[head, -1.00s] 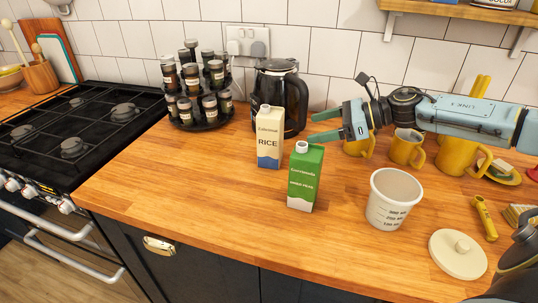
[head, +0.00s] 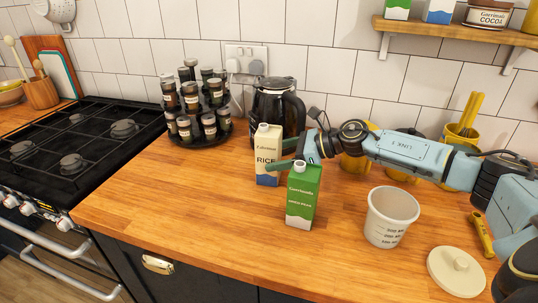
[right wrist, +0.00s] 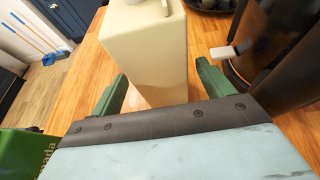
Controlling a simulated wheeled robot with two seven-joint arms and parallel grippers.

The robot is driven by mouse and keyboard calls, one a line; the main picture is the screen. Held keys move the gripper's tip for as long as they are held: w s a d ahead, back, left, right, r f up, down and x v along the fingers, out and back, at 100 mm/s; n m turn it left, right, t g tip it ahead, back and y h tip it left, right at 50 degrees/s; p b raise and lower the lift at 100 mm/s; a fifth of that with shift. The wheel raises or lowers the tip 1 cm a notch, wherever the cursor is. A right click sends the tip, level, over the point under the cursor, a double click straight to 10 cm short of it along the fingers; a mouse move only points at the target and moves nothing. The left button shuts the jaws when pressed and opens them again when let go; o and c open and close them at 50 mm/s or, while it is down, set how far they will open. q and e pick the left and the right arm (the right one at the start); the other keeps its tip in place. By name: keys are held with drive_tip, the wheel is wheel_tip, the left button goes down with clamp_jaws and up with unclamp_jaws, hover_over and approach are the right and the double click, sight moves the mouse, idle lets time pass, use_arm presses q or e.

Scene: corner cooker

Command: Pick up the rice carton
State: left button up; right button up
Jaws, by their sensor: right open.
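The rice carton (head: 267,145), cream with a blue base and a white cap, stands upright on the wooden counter in front of the black kettle. My right gripper (head: 278,157) reaches it from the right in the head view, one green finger crossing the carton's front. In the right wrist view, the carton (right wrist: 150,50) stands between the tips of the open gripper (right wrist: 162,72), with a gap showing at the left finger. Contact at the right finger is unclear. My left gripper is not in view.
A green carton (head: 301,200) stands close in front, just below my right gripper. The black kettle (head: 275,105) is right behind the rice carton. A spice rack (head: 197,125) is left, a white measuring cup (head: 388,220) right. The counter's front left is clear.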

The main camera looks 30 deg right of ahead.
sight(269, 155)
drive_tip(key=x, duration=0.3)
drive_tip(key=shift+w+f, duration=0.1)
drive_tip(key=shift+w, duration=0.05)
drive_tip(key=c, duration=1.3)
drive_tip(key=shift+c, duration=0.2)
drive_tip(key=shift+r, duration=0.2)
